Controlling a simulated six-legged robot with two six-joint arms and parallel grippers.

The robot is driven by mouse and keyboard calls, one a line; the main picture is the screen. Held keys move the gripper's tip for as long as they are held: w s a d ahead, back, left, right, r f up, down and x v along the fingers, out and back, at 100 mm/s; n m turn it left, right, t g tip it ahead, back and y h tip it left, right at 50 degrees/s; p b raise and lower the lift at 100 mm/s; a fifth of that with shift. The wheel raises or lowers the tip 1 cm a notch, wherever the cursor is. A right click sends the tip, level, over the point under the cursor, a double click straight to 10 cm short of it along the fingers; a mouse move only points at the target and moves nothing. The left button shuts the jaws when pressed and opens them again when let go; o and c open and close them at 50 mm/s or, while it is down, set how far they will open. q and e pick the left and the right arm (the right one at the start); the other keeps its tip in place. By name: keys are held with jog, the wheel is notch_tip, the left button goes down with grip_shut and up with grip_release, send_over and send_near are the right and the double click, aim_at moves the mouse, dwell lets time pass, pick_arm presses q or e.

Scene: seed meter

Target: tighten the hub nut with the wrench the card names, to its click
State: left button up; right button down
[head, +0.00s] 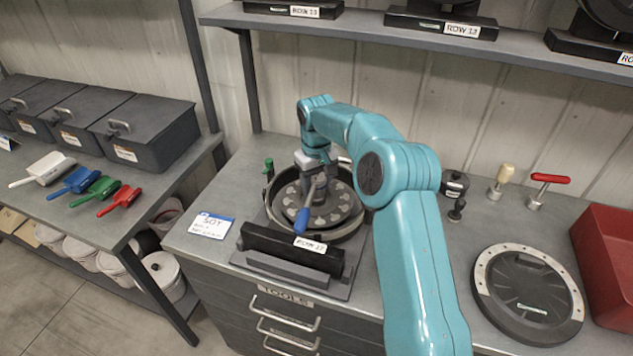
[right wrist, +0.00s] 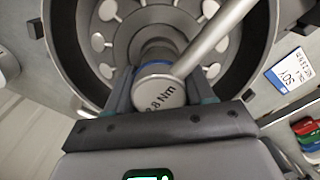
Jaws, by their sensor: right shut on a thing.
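The seed meter (head: 349,226) stands open on the bench, its round plate (head: 338,215) with pale discs facing up. A wrench with a blue grip (head: 303,220) sits over the plate's middle, its handle toward the front. In the right wrist view its round head (right wrist: 160,93) has a blue ring and a label ending in "8 Nm"; the first character is unclear. My right gripper (head: 314,174) is shut on the wrench head, a finger on each side. The hub nut is hidden beneath. A card (head: 210,226) reading "SOY" lies left of the meter; its smaller print is unreadable.
A black round cover (head: 528,296) and a red bin (head: 608,265) are at the right. A red T-handled tool (head: 548,179) and knobbed pieces stand behind. A shelf (head: 370,27) runs above. Several coloured scoops (head: 75,181) lie on the left bench.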

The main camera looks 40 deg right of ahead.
jog(key=shift+f, duration=0.25)
dwell(0.6)
jog(key=shift+c, duration=1.6)
grip_release()
jog(key=o, duration=0.3)
notch_tip(320, 180, up, 6)
jog(key=p, duration=0.5)
jog(key=shift+r, duration=0.1)
